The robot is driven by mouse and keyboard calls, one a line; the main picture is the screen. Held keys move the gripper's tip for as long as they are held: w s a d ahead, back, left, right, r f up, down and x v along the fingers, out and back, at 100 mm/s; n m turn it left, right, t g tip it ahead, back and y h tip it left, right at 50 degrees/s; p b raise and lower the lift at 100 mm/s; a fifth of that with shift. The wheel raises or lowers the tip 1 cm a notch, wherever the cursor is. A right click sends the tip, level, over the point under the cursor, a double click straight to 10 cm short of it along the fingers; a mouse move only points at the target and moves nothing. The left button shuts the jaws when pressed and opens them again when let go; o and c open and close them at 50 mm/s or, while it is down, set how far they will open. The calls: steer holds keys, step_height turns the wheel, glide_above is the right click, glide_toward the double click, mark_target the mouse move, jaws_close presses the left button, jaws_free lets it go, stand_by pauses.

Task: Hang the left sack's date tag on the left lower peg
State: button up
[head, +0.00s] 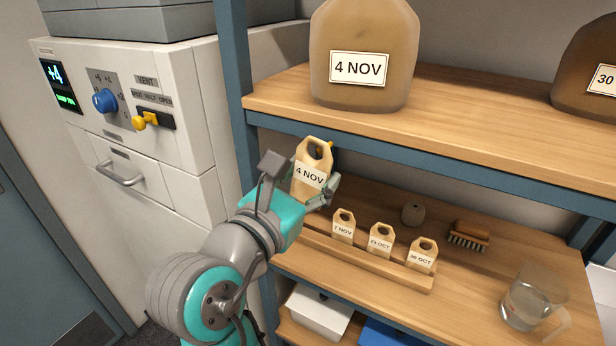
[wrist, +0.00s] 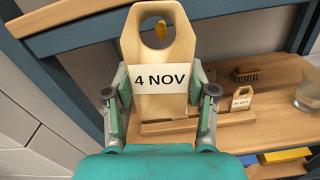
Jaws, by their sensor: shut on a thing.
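My gripper (head: 316,192) is shut on the 4 NOV date tag (head: 311,174), a pale wooden tag with a large hole near its top. In the wrist view the tag (wrist: 160,106) stands upright between both fingers. The tag is just below the edge of the upper shelf. A yellow peg (wrist: 160,29) shows through the tag's hole in the wrist view; whether it passes through the hole or lies behind it I cannot tell. The left sack (head: 360,30), brown with a 4 NOV label, stands on the upper shelf above.
A wooden rack (head: 372,264) on the lower shelf holds three tags reading 7 NOV, 23 OCT and 30 OCT. Behind are a brush (head: 469,236) and a small grey object (head: 413,214). A glass jug (head: 530,300) stands right. A blue post (head: 236,70) is close left.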

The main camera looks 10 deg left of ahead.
steer(key=shift+w+d+f, duration=0.1)
steer(key=shift+w+d, duration=0.1)
steer(key=shift+w, duration=0.4)
steer(key=shift+w+d+f, duration=0.2)
steer(key=shift+w+f, duration=0.25)
steer(key=shift+w, duration=0.05)
steer(key=shift+w+f, duration=0.1)
steer(key=shift+f, duration=0.1)
stand_by(0.4)
steer(key=o, duration=0.9)
steer(key=shift+o, duration=0.4)
steer(key=shift+o, duration=1.2)
